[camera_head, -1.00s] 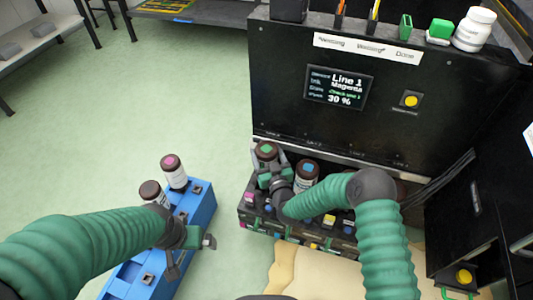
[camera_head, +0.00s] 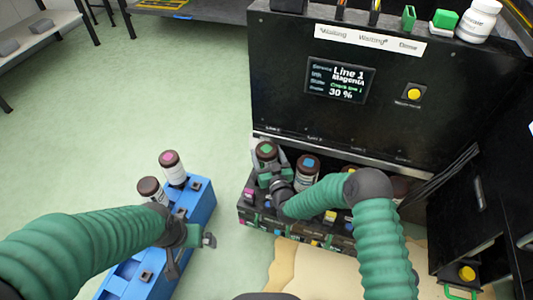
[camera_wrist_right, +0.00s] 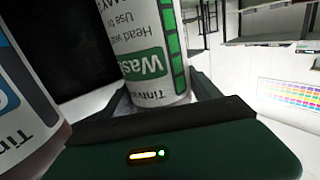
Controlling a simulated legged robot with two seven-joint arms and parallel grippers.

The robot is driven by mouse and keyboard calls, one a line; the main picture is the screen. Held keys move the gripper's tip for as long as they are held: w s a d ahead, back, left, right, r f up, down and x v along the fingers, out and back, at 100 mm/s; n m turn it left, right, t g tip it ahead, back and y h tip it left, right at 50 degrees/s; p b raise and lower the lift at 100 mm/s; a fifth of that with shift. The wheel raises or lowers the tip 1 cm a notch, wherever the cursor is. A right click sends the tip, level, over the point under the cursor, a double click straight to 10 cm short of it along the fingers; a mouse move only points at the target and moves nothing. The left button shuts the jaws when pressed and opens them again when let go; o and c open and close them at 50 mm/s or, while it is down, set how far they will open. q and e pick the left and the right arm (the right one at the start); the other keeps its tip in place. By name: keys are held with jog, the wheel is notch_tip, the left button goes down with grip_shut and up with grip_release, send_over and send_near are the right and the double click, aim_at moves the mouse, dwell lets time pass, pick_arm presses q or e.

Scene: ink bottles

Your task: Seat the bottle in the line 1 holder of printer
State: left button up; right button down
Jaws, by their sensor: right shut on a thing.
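My right gripper (camera_head: 272,172) is shut on a green-topped wash bottle (camera_head: 266,150) at the left end of the printer's black holder row (camera_head: 290,228). In the right wrist view the bottle (camera_wrist_right: 150,55) has a white and green "Wash" label and sits between the fingers. Its base is hidden, so I cannot tell whether it rests in a holder. A blue-topped bottle (camera_head: 307,166) stands just right of it. A magenta-topped bottle (camera_head: 173,170) and another dark-capped bottle (camera_head: 150,189) stand in the blue rack (camera_head: 200,195). My left gripper (camera_head: 190,252) is open and empty beside the rack.
The printer's black panel (camera_head: 290,80) rises behind the holders; its screen (camera_head: 339,79) reads Line 1, Magenta, 30 %. Green floor lies free between rack and printer.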

jog(key=shift+f, duration=0.3)
jog(key=shift+f+b, duration=0.4)
jog(key=shift+c, duration=1.1)
grip_release()
jog(key=shift+o, duration=0.8)
jog(key=shift+f, duration=0.1)
